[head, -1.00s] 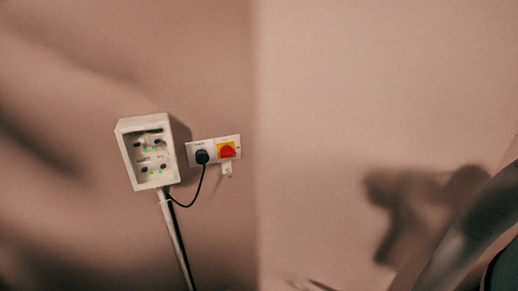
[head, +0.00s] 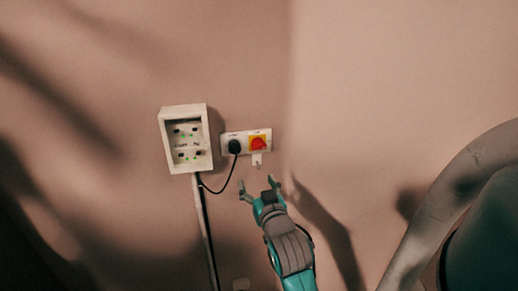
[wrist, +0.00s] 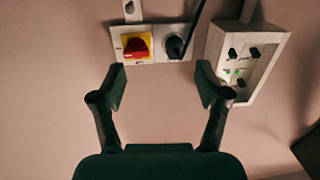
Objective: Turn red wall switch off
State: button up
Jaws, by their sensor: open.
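The red wall switch (head: 258,143) is a red knob on a yellow square, at the right end of a white wall plate (head: 247,133). In the wrist view, which looks upside down, the red switch (wrist: 136,47) is at the upper left of centre, beyond the fingertips. A black plug (head: 235,147) with a cable sits beside it on the same plate. My gripper (head: 260,188) is open and empty, below the plate and apart from the switch. In the wrist view its two fingers (wrist: 161,85) are spread wide, with the plate beyond them.
A white socket box (head: 185,139) with green lights is on the wall left of the plate, with a conduit (head: 206,230) running down from it. A small white tab (head: 257,160) hangs under the switch. The wall to the right is bare.

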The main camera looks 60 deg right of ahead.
aim_at(259, 147)
jog(key=shift+m+g+h, duration=0.5)
jog(key=shift+m+h, duration=0.1)
jog(key=w+d+r, duration=0.1)
jog(key=w+d, duration=0.1)
jog(key=d, duration=0.2)
jog(key=w+d+r, duration=0.1)
jog(key=w+d, duration=0.1)
jog(key=d, duration=0.2)
jog(key=w+d+r, duration=0.2)
jog(key=d, duration=0.2)
jog(key=shift+f, duration=0.1)
jog(key=c, duration=1.2)
jog(key=shift+o, duration=0.2)
